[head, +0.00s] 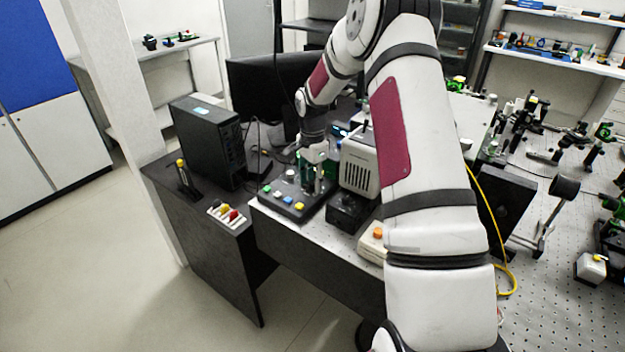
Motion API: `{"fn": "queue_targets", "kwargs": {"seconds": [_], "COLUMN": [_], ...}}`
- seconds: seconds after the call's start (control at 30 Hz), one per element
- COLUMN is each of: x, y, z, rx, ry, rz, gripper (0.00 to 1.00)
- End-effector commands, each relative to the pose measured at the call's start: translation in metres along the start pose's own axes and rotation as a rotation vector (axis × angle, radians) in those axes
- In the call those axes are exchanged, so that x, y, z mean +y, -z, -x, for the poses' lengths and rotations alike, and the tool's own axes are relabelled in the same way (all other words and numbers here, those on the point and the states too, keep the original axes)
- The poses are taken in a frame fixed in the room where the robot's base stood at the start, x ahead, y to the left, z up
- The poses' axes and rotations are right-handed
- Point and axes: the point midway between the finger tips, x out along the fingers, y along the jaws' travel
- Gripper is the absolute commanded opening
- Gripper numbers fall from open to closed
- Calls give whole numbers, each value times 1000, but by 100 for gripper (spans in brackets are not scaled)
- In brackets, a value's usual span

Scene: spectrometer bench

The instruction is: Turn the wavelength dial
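A dark control box (279,208) with several coloured buttons along its front sits at the bench's near left corner. A pale knob (290,175) stands on its rear left part; I cannot tell whether it is the wavelength dial. My gripper (316,184) points down over the rear right part of the box. Its fingers are small in view, and I cannot tell whether they are open, or touching anything. Whatever lies directly beneath them on the box is hidden.
A pale vented instrument (358,172) stands close to the right of my gripper, with a black box (347,212) before it. A PC tower (207,143) and a small rack (228,215) are on the left desk. My arm hides part of the bench.

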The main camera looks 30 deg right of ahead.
Motion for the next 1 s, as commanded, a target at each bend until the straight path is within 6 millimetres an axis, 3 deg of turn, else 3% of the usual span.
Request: {"fn": "queue_targets", "kwargs": {"seconds": [0.03, 0.17, 0.57, 1.0], "x": [0, 0, 0, 0], "y": [0, 0, 0, 0], "z": [0, 0, 0, 0], "rx": [0, 0, 0, 2], "ry": [0, 0, 1, 1], "rz": [0, 0, 42, 365], "gripper": [27, 0, 0, 0]}}
